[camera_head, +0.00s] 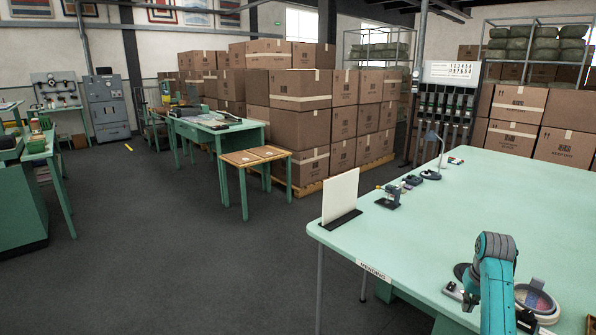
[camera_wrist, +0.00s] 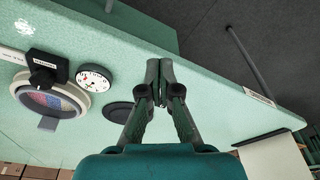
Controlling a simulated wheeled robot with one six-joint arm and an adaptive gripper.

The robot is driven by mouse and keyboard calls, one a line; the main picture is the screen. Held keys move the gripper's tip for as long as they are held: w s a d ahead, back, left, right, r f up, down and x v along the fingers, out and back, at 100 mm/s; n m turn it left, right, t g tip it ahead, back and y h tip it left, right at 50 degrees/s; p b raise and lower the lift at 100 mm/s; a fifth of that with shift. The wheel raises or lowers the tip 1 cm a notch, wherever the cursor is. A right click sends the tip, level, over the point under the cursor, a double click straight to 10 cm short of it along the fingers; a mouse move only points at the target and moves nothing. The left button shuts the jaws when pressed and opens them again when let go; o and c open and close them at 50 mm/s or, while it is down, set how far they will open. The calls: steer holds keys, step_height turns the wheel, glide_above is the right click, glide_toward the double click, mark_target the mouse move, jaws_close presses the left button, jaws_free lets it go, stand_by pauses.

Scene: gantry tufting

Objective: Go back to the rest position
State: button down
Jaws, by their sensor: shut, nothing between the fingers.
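My gripper (camera_wrist: 159,76) shows in the wrist view with its two dark fingers together at the tips and nothing between them. It is over the front edge of the mint-green mending table, whose top (camera_head: 480,215) fills the right of the head view. In the head view my teal arm stands at the table's front edge and its fingers cannot be made out. In the wrist view a black round disc (camera_wrist: 117,112) lies just left of the fingers, and a white dial gauge (camera_wrist: 95,79) lies beyond it.
A round framed piece (camera_wrist: 52,98) with coloured fabric lies near the gauge. A white upright board (camera_head: 340,195) stands at the table's left corner. Small tools and a lamp (camera_head: 434,150) line the far edge. Stacked cartons (camera_head: 300,90) stand behind. The dark floor (camera_head: 200,245) at left is open.

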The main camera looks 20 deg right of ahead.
steer(key=s+a+f+n+t+h, duration=0.1)
steer(key=s+a+f+t, duration=0.1)
steer(key=a+f, duration=0.9)
steer(key=s+a+f+n+t+h, duration=0.1)
steer(key=s+a+f+t, duration=0.15)
steer(key=a+f, duration=0.9)
steer(key=s+a+f+n+t, duration=0.1)
steer(key=s+a+f+t, duration=0.15)
steer(key=s+a, duration=0.6)
steer(key=s+a+r+n+t+y, duration=0.1)
steer(key=s+a+r, duration=0.2)
steer(key=s+a, duration=0.35)
steer(key=s+a+r+n+t, duration=0.1)
steer(key=s+a+r+t, duration=0.15)
steer(key=s+a, duration=0.4)
steer(key=s+a+r+n+t+y, duration=0.2)
steer(key=s+a+r, duration=0.2)
steer(key=s+r, duration=1)
step_height(320, 180, up, 5)
steer(key=shift+s+f+t, duration=0.2)
steer(key=shift+s+t, duration=0.05)
steer(key=shift+t, duration=0.1)
